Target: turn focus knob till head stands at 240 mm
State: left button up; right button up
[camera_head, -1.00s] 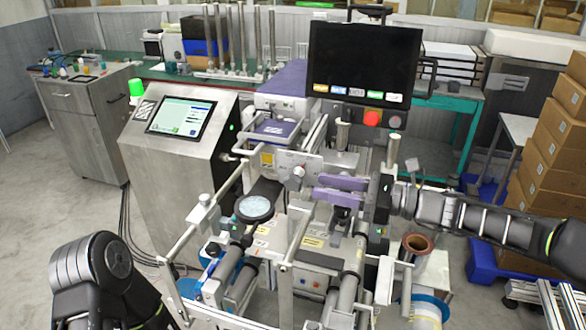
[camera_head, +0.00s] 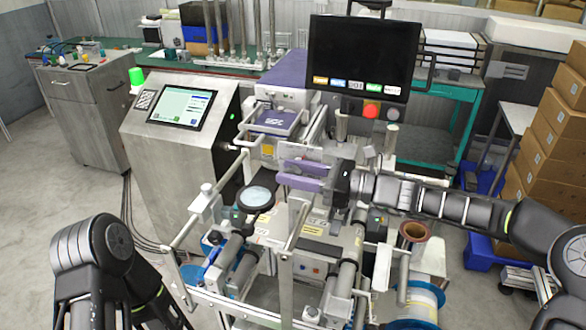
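My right gripper (camera_head: 281,171) reaches in from the right at the middle of the machine. Its two purple fingers point left, one above the other, with a gap between them. They lie in front of the metal plate where a small round knob showed earlier. I cannot make out that knob now, nor tell whether the fingers touch it. A purple-topped unit (camera_head: 275,121) sits on the machine just behind; whether it is the head is unclear. No millimetre scale is readable. My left gripper is out of view; only part of my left arm shows at lower left.
A black monitor (camera_head: 362,58) stands above and behind my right gripper. A round lens or dial (camera_head: 256,197) sits on the machine to the left. A steel cabinet with a lit screen (camera_head: 181,107) stands left. Metal rails and rollers (camera_head: 341,283) fill the front. Cartons (camera_head: 552,130) are stacked right.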

jog(key=shift+f, duration=0.15)
grip_shut()
jog(key=shift+a, duration=0.1)
jog(key=shift+f, duration=0.1)
